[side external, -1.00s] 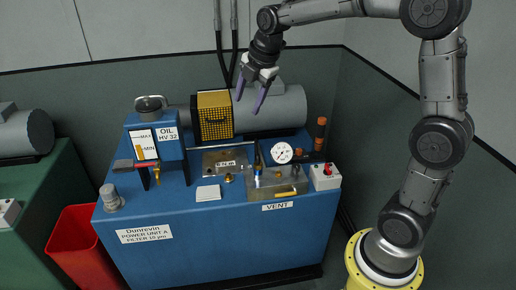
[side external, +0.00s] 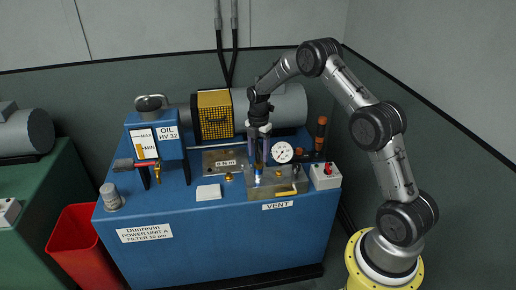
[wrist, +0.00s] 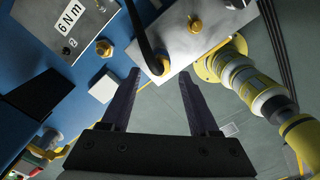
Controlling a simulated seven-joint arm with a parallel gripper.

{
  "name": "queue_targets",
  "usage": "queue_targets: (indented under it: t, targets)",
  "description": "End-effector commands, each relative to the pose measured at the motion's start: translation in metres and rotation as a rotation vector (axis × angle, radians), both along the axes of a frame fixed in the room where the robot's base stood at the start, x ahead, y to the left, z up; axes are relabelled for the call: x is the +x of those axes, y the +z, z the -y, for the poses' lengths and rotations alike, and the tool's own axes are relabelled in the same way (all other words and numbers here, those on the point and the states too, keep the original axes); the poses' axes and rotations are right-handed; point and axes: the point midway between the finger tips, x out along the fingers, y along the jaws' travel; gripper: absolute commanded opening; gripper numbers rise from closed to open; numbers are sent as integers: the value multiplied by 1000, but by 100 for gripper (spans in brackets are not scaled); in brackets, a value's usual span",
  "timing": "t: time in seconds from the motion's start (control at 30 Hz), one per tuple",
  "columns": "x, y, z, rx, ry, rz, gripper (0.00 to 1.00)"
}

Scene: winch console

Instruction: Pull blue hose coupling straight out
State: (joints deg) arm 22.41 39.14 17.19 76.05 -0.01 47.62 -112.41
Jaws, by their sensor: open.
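The fingers partly hide the dark part above the coupling. In the wrist view, both fingers of my gripper (wrist: 163,80) are spread with no object clearly held between them. The blue coupling cannot be made out there; a black curved piece (wrist: 145,40) runs along the metal block (wrist: 195,35).
A round gauge (side external: 281,152) and an orange-topped handle (side external: 321,130) stand right of my gripper. A switch box (side external: 326,178) is at the right corner. The motor (side external: 283,108) and yellow guard (side external: 214,114) lie behind. The blue top's front left is mostly clear.

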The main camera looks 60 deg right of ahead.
Motion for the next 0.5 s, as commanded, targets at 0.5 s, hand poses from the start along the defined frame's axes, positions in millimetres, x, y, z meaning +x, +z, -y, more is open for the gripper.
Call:
queue_targets:
  t: [0.5]
  targets:
    - [0,-46,0,0,0,-1,61]
